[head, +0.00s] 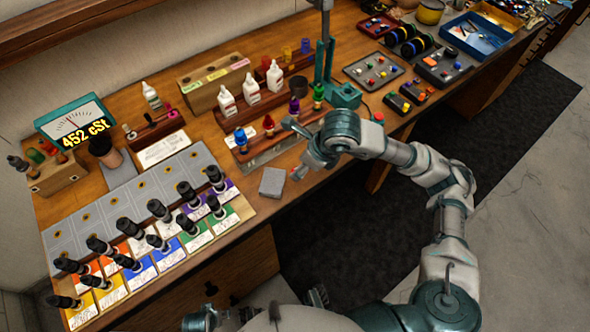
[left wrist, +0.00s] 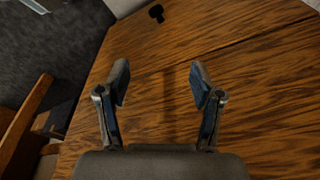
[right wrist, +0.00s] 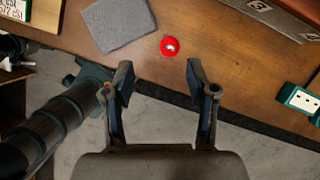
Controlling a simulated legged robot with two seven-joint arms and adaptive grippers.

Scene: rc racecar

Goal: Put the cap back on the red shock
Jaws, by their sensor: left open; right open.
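In the head view my right gripper (head: 304,150) is by the table edge, in front of the rack. My left gripper (left wrist: 160,80) is open and empty, facing a wooden surface.
The grey pad (head: 272,181) lies left of my right gripper. Black-topped droppers (head: 160,210) stand on coloured cards at the left. White bottles (head: 251,89) and a teal stand (head: 344,94) are behind the rack. A dark knob (left wrist: 156,13) shows on the wood.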

